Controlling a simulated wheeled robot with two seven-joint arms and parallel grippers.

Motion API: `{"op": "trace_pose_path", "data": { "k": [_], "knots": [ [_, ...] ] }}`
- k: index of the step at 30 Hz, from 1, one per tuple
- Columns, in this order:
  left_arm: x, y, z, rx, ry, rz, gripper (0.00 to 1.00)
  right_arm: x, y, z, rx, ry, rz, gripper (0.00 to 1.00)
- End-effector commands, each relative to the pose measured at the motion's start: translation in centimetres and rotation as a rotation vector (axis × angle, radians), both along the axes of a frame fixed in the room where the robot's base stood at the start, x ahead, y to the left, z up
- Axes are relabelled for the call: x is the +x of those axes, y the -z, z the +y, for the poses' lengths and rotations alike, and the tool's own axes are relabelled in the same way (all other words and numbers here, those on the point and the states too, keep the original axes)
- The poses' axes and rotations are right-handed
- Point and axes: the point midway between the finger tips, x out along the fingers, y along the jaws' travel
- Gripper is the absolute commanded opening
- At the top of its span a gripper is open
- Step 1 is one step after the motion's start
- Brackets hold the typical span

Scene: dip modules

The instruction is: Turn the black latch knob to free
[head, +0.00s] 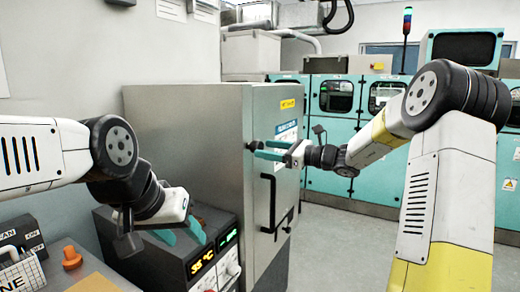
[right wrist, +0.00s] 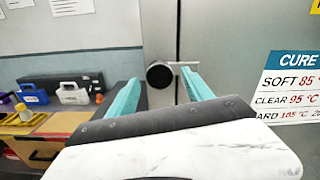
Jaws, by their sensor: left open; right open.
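The black latch knob (head: 252,145) sits on the front edge of a large grey metal cabinet (head: 190,140). In the right wrist view the round knob (right wrist: 159,75) lies between my two teal fingers, with a thin metal bar running right from it. My right gripper (head: 264,149) is open, with its fingertips close to the knob; I cannot tell whether they touch it. My left gripper (head: 180,235) is open and empty, low at the left, in front of a black control box.
The cabinet door has a black handle (head: 270,203) below the knob. A control box (head: 205,262) with lit displays stands below left. An orange knob (head: 71,257) is at the lower left. Teal machines (head: 337,97) line the back, with open floor before them.

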Motion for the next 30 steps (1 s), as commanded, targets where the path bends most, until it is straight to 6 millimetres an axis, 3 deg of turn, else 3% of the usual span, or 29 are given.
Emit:
{"op": "trace_pose_path", "data": {
  "k": [6,16,25,30],
  "knots": [
    [0.0,0.0,0.0,0.0,0.0,0.0,0.47,1.2,0.0,2.3,-0.001,-0.001,-0.001,0.59],
    [0.0,0.0,0.0,0.0,0.0,0.0,0.47,1.5,0.0,2.7,-0.002,0.0,-0.001,0.59],
    [0.0,0.0,0.0,0.0,0.0,0.0,0.47,1.4,0.0,2.7,-0.002,0.0,-0.001,0.02],
    [0.0,0.0,0.0,0.0,0.0,0.0,0.47,1.5,0.0,2.6,-0.002,0.0,-0.001,0.0]
  ]
}}
